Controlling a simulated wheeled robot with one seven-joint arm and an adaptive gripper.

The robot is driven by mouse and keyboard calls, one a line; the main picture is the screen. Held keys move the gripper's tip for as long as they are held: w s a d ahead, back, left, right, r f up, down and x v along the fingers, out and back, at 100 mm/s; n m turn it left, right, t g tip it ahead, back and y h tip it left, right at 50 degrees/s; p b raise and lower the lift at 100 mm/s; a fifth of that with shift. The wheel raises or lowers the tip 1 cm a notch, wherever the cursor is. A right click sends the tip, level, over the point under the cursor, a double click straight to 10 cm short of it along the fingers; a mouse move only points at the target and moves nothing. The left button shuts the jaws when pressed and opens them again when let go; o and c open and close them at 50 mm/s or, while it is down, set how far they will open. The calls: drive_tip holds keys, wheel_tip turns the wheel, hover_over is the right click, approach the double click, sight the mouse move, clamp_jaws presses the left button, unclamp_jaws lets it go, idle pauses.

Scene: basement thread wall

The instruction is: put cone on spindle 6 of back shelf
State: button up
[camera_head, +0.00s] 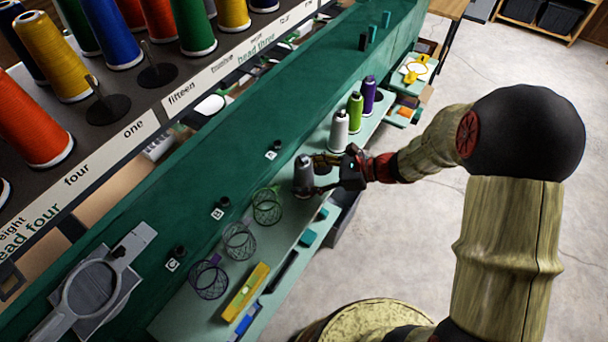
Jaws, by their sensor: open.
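My gripper (326,171) is open at the narrow light green shelf (278,240). Its fingers reach left to a grey cone (304,180), which stands upright there; I cannot tell whether they touch it. A white cone (339,130), a lime green cone (355,112) and a purple cone (369,94) stand in a row behind it. At the upper left, a dark shelf (140,100) holds several coloured cones. Two bare spindles on dark round bases, one nearer (107,108) and one farther (157,74), stand there. No label reading 6 is legible.
Wire baskets (239,240), a yellow level (245,291) and teal blocks (308,238) lie on the near part of the light green shelf. A green panel (240,125) with black pegs separates the two shelves. A round-framed magnifier (90,288) is at lower left. Open floor lies right.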

drive_tip(key=v, duration=1.2)
drive_tip(key=shift+f, duration=0.1)
drive_tip(key=s+d+f+n+g+h, duration=0.2)
drive_tip(key=s+d+n+g+h, duration=0.25)
drive_tip(key=s+n+h, duration=0.6)
drive_tip(key=s+r+n+t+h, duration=0.1)
drive_tip(key=s+r+n+t, duration=0.2)
drive_tip(key=r+n, duration=0.2)
drive_tip(key=s+r+n+t+h, duration=0.1)
drive_tip(key=s+r+n+t, duration=0.2)
drive_tip(key=r, duration=0.7)
drive_tip(key=shift+s+a+r+n, duration=0.25)
drive_tip(key=shift+a+n, duration=0.2)
drive_tip(key=shift+n, duration=0.8)
